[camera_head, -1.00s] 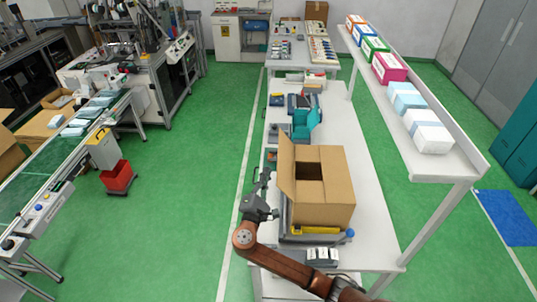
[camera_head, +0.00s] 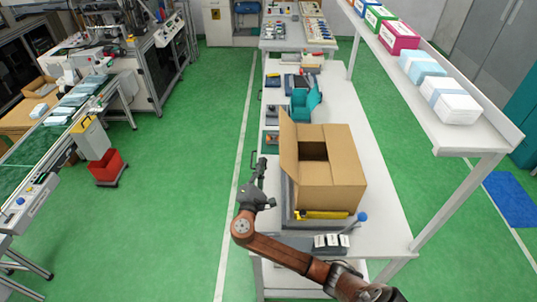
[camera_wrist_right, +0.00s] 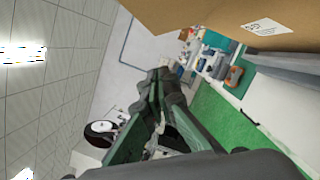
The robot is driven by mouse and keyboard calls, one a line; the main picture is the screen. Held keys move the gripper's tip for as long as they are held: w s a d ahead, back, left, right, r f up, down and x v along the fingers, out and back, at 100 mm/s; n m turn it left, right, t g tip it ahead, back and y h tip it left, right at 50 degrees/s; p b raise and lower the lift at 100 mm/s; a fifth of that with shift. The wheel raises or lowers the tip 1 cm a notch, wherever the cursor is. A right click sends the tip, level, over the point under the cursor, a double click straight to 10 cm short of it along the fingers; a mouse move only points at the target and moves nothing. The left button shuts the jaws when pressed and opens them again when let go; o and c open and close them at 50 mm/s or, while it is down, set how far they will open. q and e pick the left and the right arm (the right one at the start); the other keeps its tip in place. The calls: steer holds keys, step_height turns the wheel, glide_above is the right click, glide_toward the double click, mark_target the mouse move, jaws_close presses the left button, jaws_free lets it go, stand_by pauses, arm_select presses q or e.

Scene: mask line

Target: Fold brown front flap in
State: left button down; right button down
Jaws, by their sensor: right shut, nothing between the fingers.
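A brown cardboard box (camera_head: 346,199) stands on the white table. One brown flap (camera_head: 289,147) stands up along its left side, tilted a little outward. Brown panels lie across much of the rest of the top, leaving a dark opening (camera_head: 312,151) beside the upright flap. My right gripper (camera_head: 261,164) is just left of the box, outside the upright flap, fingers pointing away from me. In the right wrist view its fingers (camera_wrist_right: 162,82) are together and empty, with the box's brown surface (camera_wrist_right: 205,14) above them, apart from them. My left gripper is not in view.
The box rests on a grey stand with a yellow bar (camera_head: 321,215) and a blue knob (camera_head: 362,216). A teal bin (camera_head: 305,103) stands behind it. A shelf with several cartons (camera_head: 452,104) runs along the right.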

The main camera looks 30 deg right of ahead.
mark_target(288, 141)
steer(key=w+d+r+p, duration=0.2)
steer(key=w+d, duration=0.3)
steer(key=d, duration=0.4)
steer(key=shift+r, duration=0.9)
steer(key=shift+d+r, duration=0.1)
